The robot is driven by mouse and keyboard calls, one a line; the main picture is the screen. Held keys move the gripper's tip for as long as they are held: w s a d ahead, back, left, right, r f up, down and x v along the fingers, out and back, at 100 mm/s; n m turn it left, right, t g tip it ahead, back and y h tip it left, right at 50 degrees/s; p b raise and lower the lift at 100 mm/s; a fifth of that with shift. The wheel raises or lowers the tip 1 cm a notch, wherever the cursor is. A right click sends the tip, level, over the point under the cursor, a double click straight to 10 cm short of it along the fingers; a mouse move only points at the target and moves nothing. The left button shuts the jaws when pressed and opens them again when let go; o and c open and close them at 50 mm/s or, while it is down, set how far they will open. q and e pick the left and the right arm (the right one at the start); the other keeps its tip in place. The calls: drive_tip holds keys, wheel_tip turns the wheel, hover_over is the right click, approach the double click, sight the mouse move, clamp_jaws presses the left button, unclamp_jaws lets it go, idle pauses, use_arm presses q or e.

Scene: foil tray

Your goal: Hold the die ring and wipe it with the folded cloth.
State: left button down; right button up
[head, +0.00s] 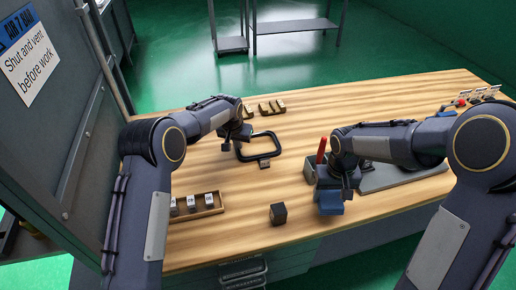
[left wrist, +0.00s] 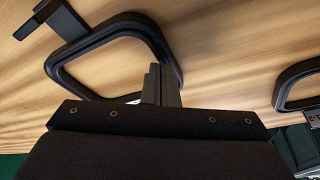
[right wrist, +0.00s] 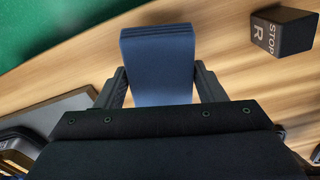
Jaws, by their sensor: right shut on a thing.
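The die ring (head: 258,155), a dark rounded-square frame with a small block-like tab, lies on the wooden bench. It also shows in the left wrist view (left wrist: 95,22). My left gripper (head: 236,141) is at the ring's left side. Its fingers (left wrist: 162,85) look close together at the ring's bar, but I cannot tell whether they grip it. My right gripper (head: 330,190) is shut on the folded blue cloth (head: 330,205), which stands out between the fingers in the right wrist view (right wrist: 157,70).
A dark block marked STOP R (right wrist: 282,32) stands left of the cloth in the head view (head: 278,214). A wooden tray (head: 212,212) holds labelled pieces. A second dark frame (left wrist: 300,72) shows in the left wrist view. A grey plate (head: 400,180) lies right. Bare bench separates ring and cloth.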

use_arm(q)
drive_tip(key=shift+r+p, duration=1.6)
drive_tip(key=shift+r, duration=1.4)
use_arm(e)
drive_tip(key=shift+r, duration=1.65)
